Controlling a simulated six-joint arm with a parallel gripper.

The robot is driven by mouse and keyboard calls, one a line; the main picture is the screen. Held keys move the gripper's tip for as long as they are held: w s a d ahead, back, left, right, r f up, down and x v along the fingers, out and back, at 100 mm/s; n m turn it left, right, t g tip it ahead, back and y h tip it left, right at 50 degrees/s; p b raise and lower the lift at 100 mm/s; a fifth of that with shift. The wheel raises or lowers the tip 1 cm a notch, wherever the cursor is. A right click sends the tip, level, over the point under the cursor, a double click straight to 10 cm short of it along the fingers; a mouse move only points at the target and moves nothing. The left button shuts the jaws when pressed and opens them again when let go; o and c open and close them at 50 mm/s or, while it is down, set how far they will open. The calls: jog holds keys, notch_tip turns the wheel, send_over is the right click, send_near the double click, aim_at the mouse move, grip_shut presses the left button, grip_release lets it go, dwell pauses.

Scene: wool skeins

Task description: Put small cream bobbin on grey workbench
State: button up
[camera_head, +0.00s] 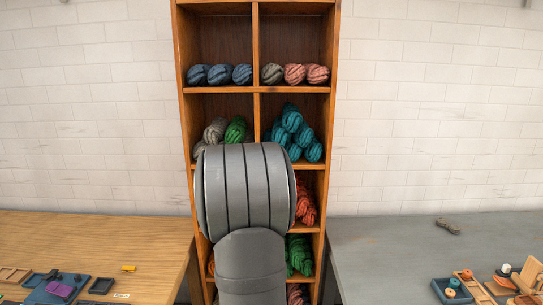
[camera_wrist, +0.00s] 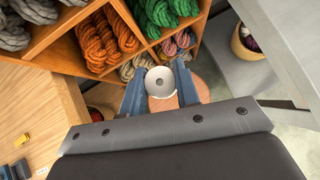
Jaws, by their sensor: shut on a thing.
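In the head view my arm hides both gripper and bobbin. The grey workbench (camera_head: 390,255) stands right of the shelf in the head view. Its left and middle top is mostly bare.
A wooden shelf (camera_head: 256,88) of wool skeins stands between the grey workbench and a wooden table (camera_head: 120,235). On the workbench's right lie a blue tray (camera_head: 452,290), wooden trays and a small grey object (camera_head: 447,227). A round, reddish-brown surface (camera_wrist: 200,88) shows below the gripper.

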jog(key=d, duration=0.1)
jog(key=s+d, duration=0.1)
jog(key=d, duration=0.1)
jog(key=shift+s+d+r, duration=0.15)
jog(key=shift+s+d, duration=0.05)
jog(key=shift+s, duration=0.2)
jog(key=s+d+f+m+g+h, duration=0.15)
jog(key=d+m, duration=0.25)
jog(key=d, duration=1.5)
jog(key=s+d+m+g+h, duration=0.1)
jog(key=d+m+g+h, duration=0.15)
jog(key=d, duration=1.55)
jog(key=s+d+f+m+g+h, duration=0.1)
jog(key=s+d+f+m+g, duration=0.15)
jog(key=s+d, duration=1.1)
jog(key=s+d+f+m+g+h, duration=0.1)
jog(key=s+d+m, duration=0.3)
jog(key=s+d, duration=0.9)
jog(key=w+d+f, duration=0.1)
jog(key=w+f, duration=0.1)
jog(key=w, duration=0.2)
jog(key=w+d+f, duration=0.1)
jog(key=w+f, duration=0.1)
jog(key=w, duration=0.3)
jog(key=w+f, duration=0.2)
jog(key=w, duration=0.3)
jog(key=shift+w+d+f, duration=0.2)
jog(key=shift+d, duration=0.2)
jog(key=shift+w+f, duration=0.1)
jog(key=shift+f, duration=1.9)
